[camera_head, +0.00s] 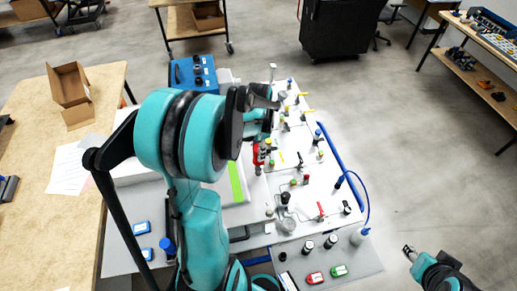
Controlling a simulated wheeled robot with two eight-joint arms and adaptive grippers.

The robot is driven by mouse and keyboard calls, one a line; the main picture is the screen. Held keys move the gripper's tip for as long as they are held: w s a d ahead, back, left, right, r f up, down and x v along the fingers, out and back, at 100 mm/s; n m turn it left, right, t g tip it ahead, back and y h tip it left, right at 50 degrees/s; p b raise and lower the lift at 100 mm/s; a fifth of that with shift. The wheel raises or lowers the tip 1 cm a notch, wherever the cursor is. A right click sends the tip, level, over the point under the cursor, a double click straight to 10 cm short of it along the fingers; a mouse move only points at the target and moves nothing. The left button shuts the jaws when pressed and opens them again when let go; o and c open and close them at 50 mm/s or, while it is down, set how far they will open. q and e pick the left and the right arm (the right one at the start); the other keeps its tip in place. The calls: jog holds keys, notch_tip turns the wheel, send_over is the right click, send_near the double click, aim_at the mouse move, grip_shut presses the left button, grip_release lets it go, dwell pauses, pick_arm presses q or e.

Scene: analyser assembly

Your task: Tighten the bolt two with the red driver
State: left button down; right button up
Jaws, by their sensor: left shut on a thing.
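My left arm comes up through the middle of the head view and hides part of the white analyser panel (318,183). My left gripper (263,139) is over the panel's left side, partly hidden by its own arm. It is shut on the red driver (258,155), which points down toward the panel. I cannot tell whether the driver's tip touches anything. Several small fittings with coloured parts stand on the panel; I cannot tell which is bolt two. My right gripper (408,250) is at the lower right, away from the panel, and its jaws are too small to judge.
A blue box with knobs (193,73) stands behind my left arm. A blue tube (330,150) runs along the panel's right edge. Red (315,278) and green (338,271) items lie in front. A wooden table (30,190) with an open carton (70,90) is at left.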

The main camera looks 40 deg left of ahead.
dwell(0.3)
pick_arm(q)
jog(key=shift+f+b, duration=1.25)
jog(key=shift+f, duration=0.1)
dwell(1.3)
